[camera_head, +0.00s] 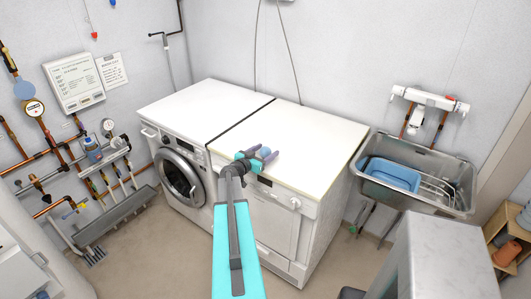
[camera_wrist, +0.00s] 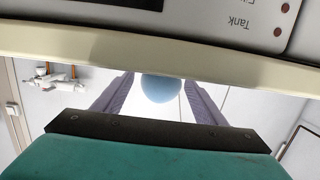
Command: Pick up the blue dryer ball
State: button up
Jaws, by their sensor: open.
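The blue dryer ball (camera_head: 265,151) is small and light blue, at the front edge of the right machine's white top. My gripper (camera_head: 266,157) reaches it from the front with its fingers open. In the wrist view the ball (camera_wrist: 161,88) shows between the two grey-purple fingers of my gripper (camera_wrist: 159,80), with gaps at its sides. The machine's pale edge hides the ball's upper part in that view. I cannot tell whether either finger touches it.
The right machine (camera_head: 315,135) and the washing machine (camera_head: 190,110) stand side by side with bare tops. A metal sink (camera_head: 455,165) with a blue basin (camera_head: 392,177) is at the right. Pipes and gauges line the left wall. A grey cabinet (camera_head: 445,255) stands at front right.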

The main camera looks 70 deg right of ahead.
aim_at(265, 147)
jog(key=shift+c, duration=0.4)
jog(key=c, duration=1)
jog(key=shift+r, duration=0.15)
jog(key=shift+c, duration=0.2)
jog(key=shift+r+b, duration=1.9)
jog(key=shift+r, duration=3)
